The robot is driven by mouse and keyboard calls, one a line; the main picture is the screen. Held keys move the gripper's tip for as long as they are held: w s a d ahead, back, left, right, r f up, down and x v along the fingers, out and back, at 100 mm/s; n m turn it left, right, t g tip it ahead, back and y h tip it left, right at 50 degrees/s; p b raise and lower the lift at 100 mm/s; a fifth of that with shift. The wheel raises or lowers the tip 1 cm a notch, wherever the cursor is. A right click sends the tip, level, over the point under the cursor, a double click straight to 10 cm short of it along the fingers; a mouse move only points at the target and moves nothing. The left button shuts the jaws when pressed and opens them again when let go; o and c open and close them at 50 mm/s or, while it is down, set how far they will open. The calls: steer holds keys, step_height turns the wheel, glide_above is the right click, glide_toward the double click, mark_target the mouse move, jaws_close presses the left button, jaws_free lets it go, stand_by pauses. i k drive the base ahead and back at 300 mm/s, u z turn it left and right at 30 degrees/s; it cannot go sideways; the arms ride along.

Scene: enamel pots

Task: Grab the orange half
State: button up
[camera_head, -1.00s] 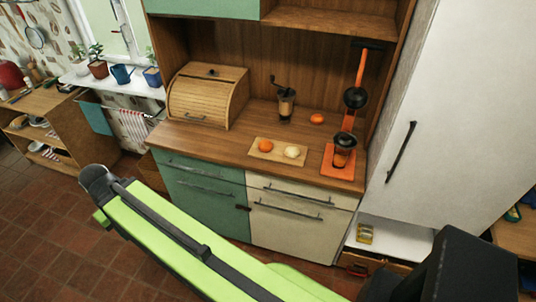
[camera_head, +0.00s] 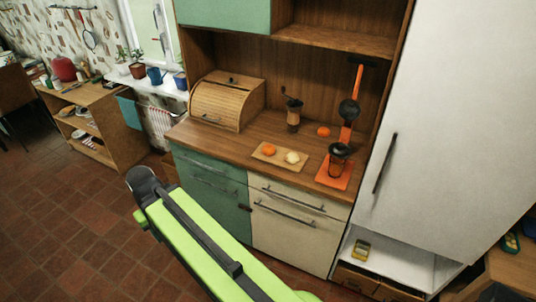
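One orange piece (camera_head: 269,150) is on a small cutting board (camera_head: 262,158), beside a pale round piece (camera_head: 292,157). The other orange piece (camera_head: 323,132) lies on the bare counter behind the board, left of the orange juicer press (camera_head: 345,135). They are too small to tell which is a cut half. My gripper's fingers are not visible; only the dark joint at the arm's far end shows.
A wooden bread box (camera_head: 228,100) and a grinder (camera_head: 293,115) stand on the counter. A tall white cabinet (camera_head: 435,130) closes off the right side. A low wooden shelf unit (camera_head: 95,125) stands at left. The tiled floor (camera_head: 60,220) at left is clear.

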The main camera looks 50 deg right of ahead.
mark_target(268, 149)
steer(key=z, duration=0.1)
steer(key=i, duration=0.95)
steer(key=u, duration=0.05)
